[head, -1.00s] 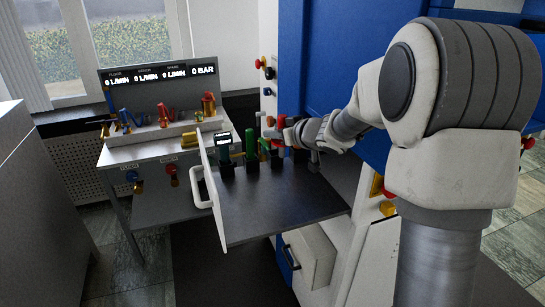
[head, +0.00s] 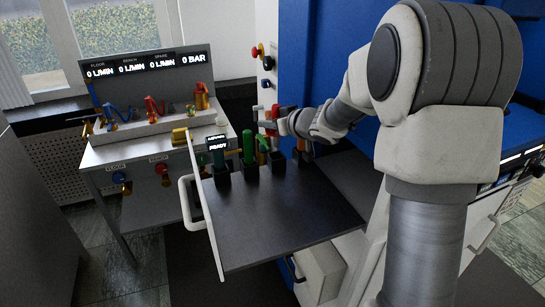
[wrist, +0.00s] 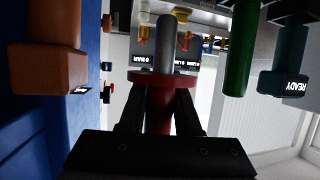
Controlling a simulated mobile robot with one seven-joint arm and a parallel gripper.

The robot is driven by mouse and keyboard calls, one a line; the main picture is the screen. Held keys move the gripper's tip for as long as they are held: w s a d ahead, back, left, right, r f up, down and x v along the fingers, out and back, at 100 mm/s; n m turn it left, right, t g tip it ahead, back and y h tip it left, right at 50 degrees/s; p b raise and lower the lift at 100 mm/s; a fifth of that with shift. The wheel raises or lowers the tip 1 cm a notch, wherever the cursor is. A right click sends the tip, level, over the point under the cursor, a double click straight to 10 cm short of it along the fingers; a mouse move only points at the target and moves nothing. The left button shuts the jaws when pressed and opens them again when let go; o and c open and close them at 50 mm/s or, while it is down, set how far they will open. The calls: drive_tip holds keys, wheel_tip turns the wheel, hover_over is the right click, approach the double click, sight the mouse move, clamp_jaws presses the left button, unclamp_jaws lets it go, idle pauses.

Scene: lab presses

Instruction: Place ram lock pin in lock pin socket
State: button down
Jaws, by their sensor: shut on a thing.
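The ram lock pin (wrist: 165,45) has a grey shaft and a red, flanged grip. It sits between the two dark fingers of my gripper (wrist: 160,103), which is shut on its red part. In the head view my gripper (head: 283,124) is beyond the dark shelf, close to the blue press, with the red part of the pin (head: 272,114) at its tip. The pin's shaft is hard to make out there. I cannot pick out the lock pin socket in either view.
The dark shelf (head: 270,215) carries a teal tool with a READY display (head: 217,152), green tools (head: 248,147) and an orange one (head: 300,146) in black holders. A hose bench (head: 135,145) stands left. The blue press (head: 325,50) is behind my arm. The shelf's front is clear.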

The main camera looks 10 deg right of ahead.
wheel_tip(320, 180, down, 7)
drive_tip(key=b, duration=0.2)
drive_tip(key=shift+f+b, duration=0.15)
drive_tip(key=shift+b, duration=0.15)
drive_tip(key=shift+f, duration=0.2)
drive_tip(key=c, duration=0.6)
unclamp_jaws()
drive_tip(key=shift+r, duration=0.1)
